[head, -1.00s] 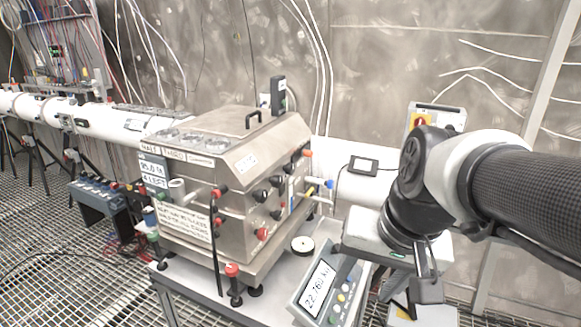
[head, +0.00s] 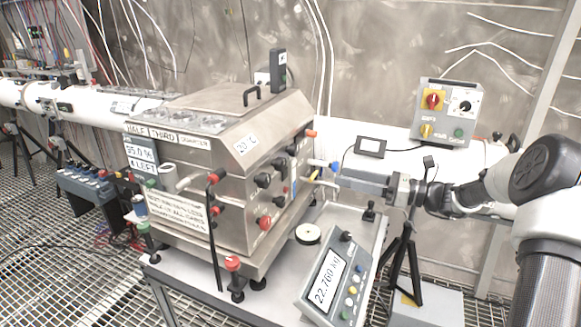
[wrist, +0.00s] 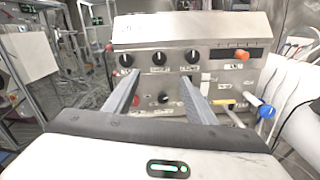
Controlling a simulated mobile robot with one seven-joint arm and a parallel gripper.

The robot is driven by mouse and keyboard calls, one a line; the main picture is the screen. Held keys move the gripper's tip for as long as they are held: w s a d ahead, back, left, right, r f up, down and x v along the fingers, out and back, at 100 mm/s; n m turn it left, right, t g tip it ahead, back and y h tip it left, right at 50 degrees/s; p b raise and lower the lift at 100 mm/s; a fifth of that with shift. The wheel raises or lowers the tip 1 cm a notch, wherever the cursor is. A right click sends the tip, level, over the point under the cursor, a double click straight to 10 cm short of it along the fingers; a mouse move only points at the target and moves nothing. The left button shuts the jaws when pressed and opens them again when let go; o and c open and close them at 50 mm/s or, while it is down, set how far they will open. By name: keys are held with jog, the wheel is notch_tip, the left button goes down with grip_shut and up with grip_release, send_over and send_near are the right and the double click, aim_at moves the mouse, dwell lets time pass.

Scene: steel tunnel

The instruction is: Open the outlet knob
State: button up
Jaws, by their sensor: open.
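The steel machine (head: 190,150) has a side panel (wrist: 215,75) with several knobs, and I cannot read which label says outlet. In the wrist view a row of black knobs (wrist: 159,58) lies along the top of the panel, with a lower black knob (wrist: 165,98) seen between my fingers. An orange knob (wrist: 241,54) is at upper right and a blue-ended handle (wrist: 267,111) at lower right. My gripper (wrist: 158,82) is open and empty, its fingers pointing at the panel. In the head view my gripper (head: 340,178) is right of the machine, near the blue-ended handle (head: 334,168).
A scale display (head: 325,285) and a round dial (head: 308,234) sit on the table (head: 200,292) below. A grey control box (head: 445,112) stands at the back right, near a white pipe (head: 395,152). A black tripod (head: 405,265) stands below my arm.

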aim_at(284, 164)
jog(key=p+x, duration=0.1)
jog(key=x, duration=1.6)
jog(key=shift+a+f, duration=0.1)
jog(key=c, duration=1)
jog(key=shift+c, duration=0.2)
